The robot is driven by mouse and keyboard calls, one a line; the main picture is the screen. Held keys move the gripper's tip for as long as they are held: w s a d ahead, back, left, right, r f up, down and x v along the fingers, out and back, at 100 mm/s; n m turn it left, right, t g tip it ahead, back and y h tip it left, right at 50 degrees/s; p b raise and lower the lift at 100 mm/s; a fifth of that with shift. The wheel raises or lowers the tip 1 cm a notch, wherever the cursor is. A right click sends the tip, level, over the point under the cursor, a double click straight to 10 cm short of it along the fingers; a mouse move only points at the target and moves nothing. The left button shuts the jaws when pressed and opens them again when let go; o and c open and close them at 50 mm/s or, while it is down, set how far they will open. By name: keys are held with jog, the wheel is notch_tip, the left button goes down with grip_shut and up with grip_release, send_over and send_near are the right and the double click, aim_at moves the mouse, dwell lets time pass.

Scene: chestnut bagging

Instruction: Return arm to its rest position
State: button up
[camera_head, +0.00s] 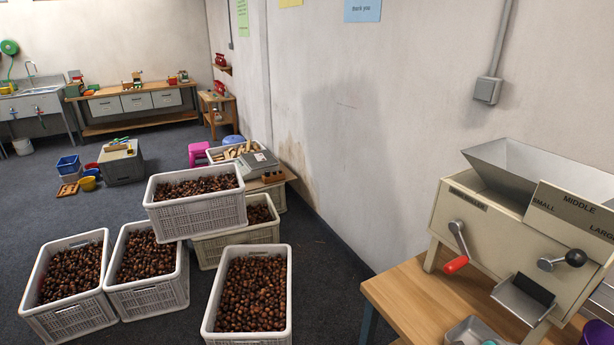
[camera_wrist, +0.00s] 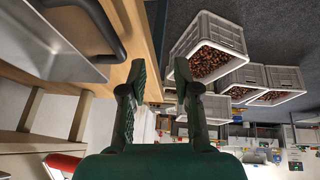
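My gripper (camera_wrist: 160,72) shows only in the wrist view, with two dark green fingers spread apart and nothing between them. It hangs in the air beside the edge of the wooden table (camera_wrist: 125,72). The wrist picture appears upside down. The head view does not show my arm or gripper, so the arm's whole posture is hidden.
A beige sorting machine (camera_head: 470,215) with a red-handled crank (camera_head: 456,264) stands on the wooden table (camera_head: 405,295) at right. Crates of chestnuts (camera_head: 205,228) stand on the floor at left. A metal tray (camera_wrist: 60,45) is close to my gripper. Dark floor lies open mid-left.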

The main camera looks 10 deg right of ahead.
jog(key=s+a+f+m+t+h, duration=0.1)
jog(key=s+a+f+m+t, duration=0.45)
jog(key=s+a, duration=0.85)
jog(key=s+a+r+n+t, duration=0.1)
jog(key=s+a+r+t, duration=0.1)
jog(key=s+r, duration=0.4)
jog(key=s+a+r+n+t, duration=0.1)
jog(key=s+r, duration=0.5)
jog(key=s, duration=0.7)
jog(key=shift+a+r+t+y, duration=0.3)
jog(key=shift+a+t+y, duration=0.15)
jog(key=shift+a, duration=0.25)
jog(key=shift+s, duration=0.1)
